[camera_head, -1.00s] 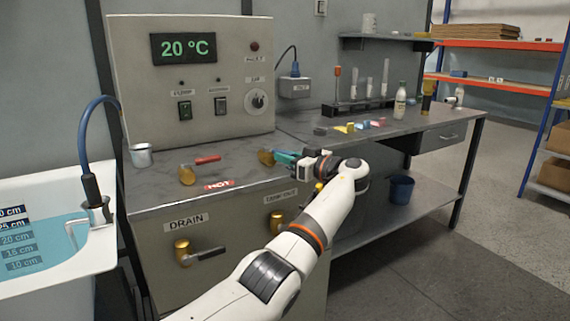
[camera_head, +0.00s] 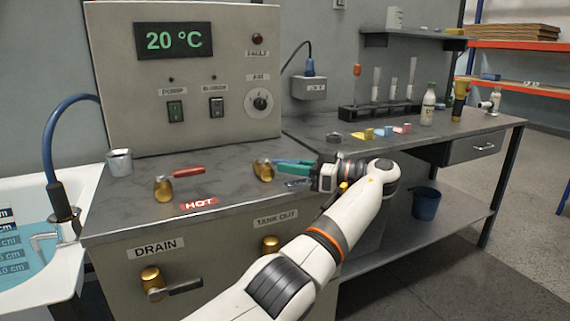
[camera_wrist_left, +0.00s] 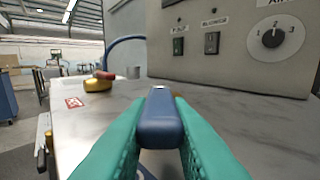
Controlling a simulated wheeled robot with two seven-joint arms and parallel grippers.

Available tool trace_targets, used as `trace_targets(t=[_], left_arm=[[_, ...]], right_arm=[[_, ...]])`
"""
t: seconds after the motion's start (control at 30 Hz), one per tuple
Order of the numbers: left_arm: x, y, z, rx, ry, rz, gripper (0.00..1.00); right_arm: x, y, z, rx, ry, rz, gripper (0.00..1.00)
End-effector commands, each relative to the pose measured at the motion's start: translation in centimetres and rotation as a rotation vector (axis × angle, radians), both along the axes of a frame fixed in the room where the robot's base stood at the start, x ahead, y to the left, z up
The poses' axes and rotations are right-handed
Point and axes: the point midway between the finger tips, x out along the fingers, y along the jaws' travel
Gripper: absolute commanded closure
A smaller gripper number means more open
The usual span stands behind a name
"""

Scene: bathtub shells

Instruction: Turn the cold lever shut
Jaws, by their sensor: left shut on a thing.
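The cold valve has a brass body (camera_head: 263,169) on the grey console top, right of the hot valve. Its blue lever (camera_wrist_left: 160,118) lies between the green fingers of my left gripper in the left wrist view. My left gripper (camera_head: 288,166) is shut on this lever, reaching it from the right. In the head view the fingers hide most of the lever. A label (camera_head: 297,183) beside the gripper is partly covered. My right gripper is in neither view.
The hot valve with its red lever (camera_head: 188,171) stands to the left, behind the HOT label (camera_head: 199,204). A metal cup (camera_head: 120,162) sits at the console's left edge. The control box (camera_head: 190,75) rises behind. Drain (camera_head: 150,280) and tank-out valves are on the front.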

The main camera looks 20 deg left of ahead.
Motion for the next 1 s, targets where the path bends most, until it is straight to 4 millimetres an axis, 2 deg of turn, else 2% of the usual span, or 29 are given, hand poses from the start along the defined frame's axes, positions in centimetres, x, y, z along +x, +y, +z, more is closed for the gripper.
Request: trace_targets(t=[0.47,0.5,0.6,1.0], left_arm=[[-0.09,-0.27,0.24,0.005,-0.004,0.001,1.00],[-0.10,-0.27,0.24,0.005,-0.004,0.001,0.77],[-0.11,-0.27,0.20,0.004,-0.003,0.002,0.61],[-0.09,0.06,-0.01,0.001,-0.001,0.004,0.60]], right_arm=[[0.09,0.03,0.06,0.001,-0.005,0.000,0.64],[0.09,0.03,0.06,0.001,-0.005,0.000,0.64],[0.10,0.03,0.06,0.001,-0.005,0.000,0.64],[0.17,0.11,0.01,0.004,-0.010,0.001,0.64]])
